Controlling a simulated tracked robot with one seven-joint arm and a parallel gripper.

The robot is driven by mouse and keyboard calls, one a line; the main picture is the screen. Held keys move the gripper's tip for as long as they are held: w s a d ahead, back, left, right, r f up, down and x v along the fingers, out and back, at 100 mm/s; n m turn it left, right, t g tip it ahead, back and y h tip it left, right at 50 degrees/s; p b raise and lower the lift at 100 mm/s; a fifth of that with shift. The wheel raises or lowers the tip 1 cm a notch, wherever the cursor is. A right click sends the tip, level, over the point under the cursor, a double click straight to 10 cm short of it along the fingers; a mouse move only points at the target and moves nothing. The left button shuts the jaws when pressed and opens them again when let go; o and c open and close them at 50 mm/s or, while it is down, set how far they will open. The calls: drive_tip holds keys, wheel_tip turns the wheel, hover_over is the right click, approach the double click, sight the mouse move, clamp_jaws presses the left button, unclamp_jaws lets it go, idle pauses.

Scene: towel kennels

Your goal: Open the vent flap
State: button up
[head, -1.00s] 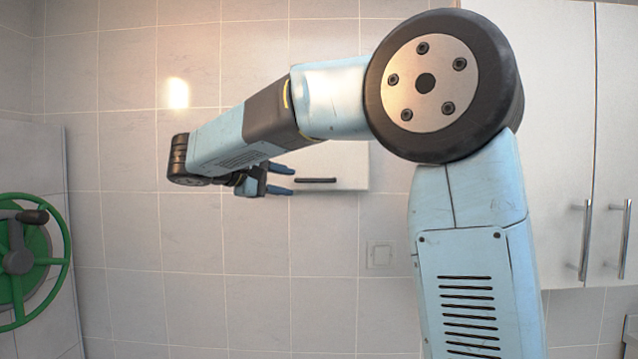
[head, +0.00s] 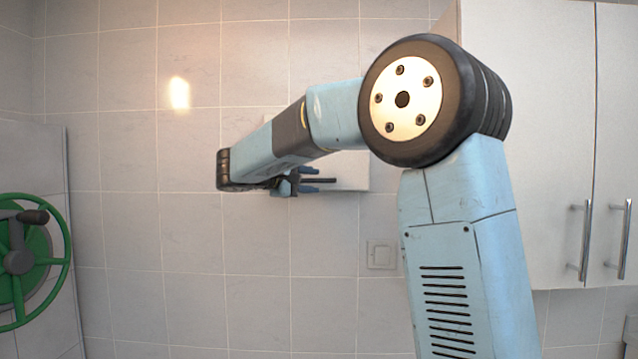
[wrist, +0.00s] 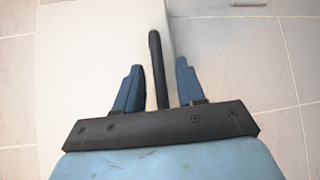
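The vent flap (head: 352,168) is a white panel on the tiled wall, partly hidden behind my arm in the head view. It also shows in the wrist view (wrist: 90,60) as a pale surface. Its black bar handle (head: 325,180) runs along its lower part. In the wrist view the handle (wrist: 157,65) lies between my two blue fingers, with a gap on each side. My gripper (wrist: 160,85) is open around the handle, and I see no finger touching it. In the head view my gripper (head: 308,180) is at the handle's left end.
A green wheel (head: 30,262) with a dark knob is on a panel at the left. White cupboards (head: 540,130) with metal bar handles stand at the right. A wall switch (head: 381,254) is below the flap.

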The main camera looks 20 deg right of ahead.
drive_tip(key=shift+x, duration=1.2)
drive_tip(key=shift+f, duration=0.1)
clamp_jaws()
